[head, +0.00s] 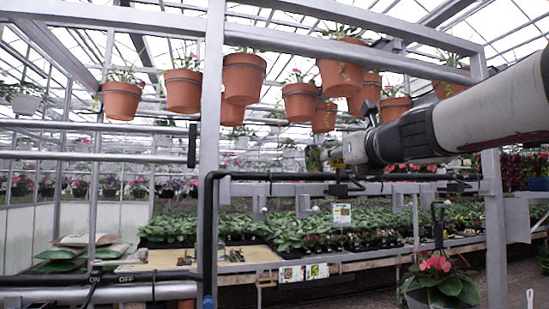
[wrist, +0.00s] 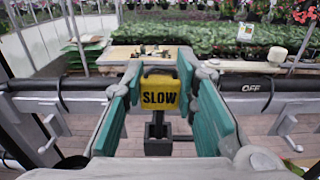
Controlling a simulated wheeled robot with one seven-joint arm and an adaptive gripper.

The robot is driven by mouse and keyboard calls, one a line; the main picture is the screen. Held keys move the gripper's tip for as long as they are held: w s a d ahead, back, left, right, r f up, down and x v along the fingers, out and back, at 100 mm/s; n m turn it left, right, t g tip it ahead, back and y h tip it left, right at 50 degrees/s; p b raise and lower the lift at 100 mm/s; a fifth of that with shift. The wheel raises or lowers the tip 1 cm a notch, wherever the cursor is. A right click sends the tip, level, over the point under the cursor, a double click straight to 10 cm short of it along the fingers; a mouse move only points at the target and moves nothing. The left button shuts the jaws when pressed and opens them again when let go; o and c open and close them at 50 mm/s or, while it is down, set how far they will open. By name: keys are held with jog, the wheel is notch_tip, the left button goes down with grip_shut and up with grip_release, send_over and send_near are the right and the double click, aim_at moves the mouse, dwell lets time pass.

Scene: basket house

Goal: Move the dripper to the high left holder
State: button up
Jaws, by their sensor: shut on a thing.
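The dripper (wrist: 159,95) is a yellow block marked SLOW with a dark lower part. In the wrist view it stands upright between the teal pads of my gripper (wrist: 160,78), which is shut on it. I cannot tell which fixture is the high left holder. Horizontal grey rails (head: 90,156) with a dark upright piece (head: 193,145) are at the left.
Terracotta pots (head: 243,78) hang from the upper beam. A grey post (head: 211,130) and black pipe (head: 275,176) stand in front of plant benches. Labels ON and OFF mark a lower left pipe (head: 150,292). A potted red flower (head: 436,290) is at the lower right.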

jog(key=shift+f, duration=0.15)
jog(key=shift+f+b, duration=1.25)
jog(key=shift+f, duration=0.1)
jog(key=o, duration=0.8)
jog(key=shift+o, duration=0.2)
jog(key=s+d, duration=0.2)
jog(key=s, duration=1)
jog(key=shift+d, duration=0.15)
jog(key=shift+w, duration=0.1)
